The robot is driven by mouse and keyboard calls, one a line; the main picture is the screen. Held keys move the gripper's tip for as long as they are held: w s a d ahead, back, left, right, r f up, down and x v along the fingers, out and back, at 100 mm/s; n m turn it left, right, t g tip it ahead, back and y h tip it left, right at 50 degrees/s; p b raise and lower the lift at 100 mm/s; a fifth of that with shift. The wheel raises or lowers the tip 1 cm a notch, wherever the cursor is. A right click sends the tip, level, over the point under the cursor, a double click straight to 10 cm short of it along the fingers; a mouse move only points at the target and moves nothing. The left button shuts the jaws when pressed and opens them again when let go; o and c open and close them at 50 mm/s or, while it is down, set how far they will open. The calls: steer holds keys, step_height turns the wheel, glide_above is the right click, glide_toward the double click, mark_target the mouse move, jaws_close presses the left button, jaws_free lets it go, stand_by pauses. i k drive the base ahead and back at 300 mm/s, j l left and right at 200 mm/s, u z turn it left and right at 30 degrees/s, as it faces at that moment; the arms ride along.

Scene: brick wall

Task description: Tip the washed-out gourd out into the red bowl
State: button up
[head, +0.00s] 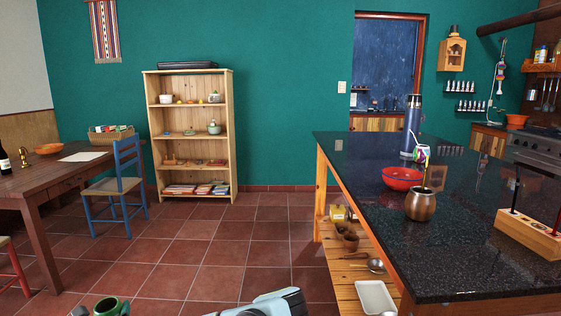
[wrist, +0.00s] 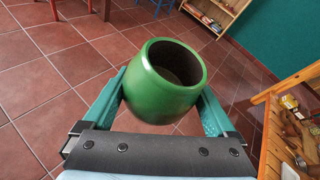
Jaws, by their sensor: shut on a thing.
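My gripper (wrist: 163,88) is shut on a round green gourd (wrist: 158,106), with one teal finger on each side of it. The gourd's open mouth faces up and away from the wrist; its inside is dark, so I cannot tell what it holds. In the head view the green gourd (head: 108,307) shows at the bottom left edge, above the floor and away from the counter. The red bowl (head: 402,179) stands on the dark counter at the right. Its inside shows only as a thin strip.
On the dark counter (head: 465,255) are a brown gourd with a straw (head: 420,205), a patterned cup (head: 421,154), a tall flask (head: 412,125) and a wooden holder (head: 530,233). A lower shelf (head: 345,270) holds several items. The tiled floor left of the counter is clear.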

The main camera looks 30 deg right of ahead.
mark_target(401, 180)
steer(key=i+l, duration=0.2)
steer(key=i, duration=0.35)
steer(key=i+l, duration=0.2)
steer(key=i, duration=1.6)
steer(key=i+z, duration=0.2)
steer(key=z, duration=0.2)
steer(key=i+z, duration=0.25)
steer(key=z, duration=1.4)
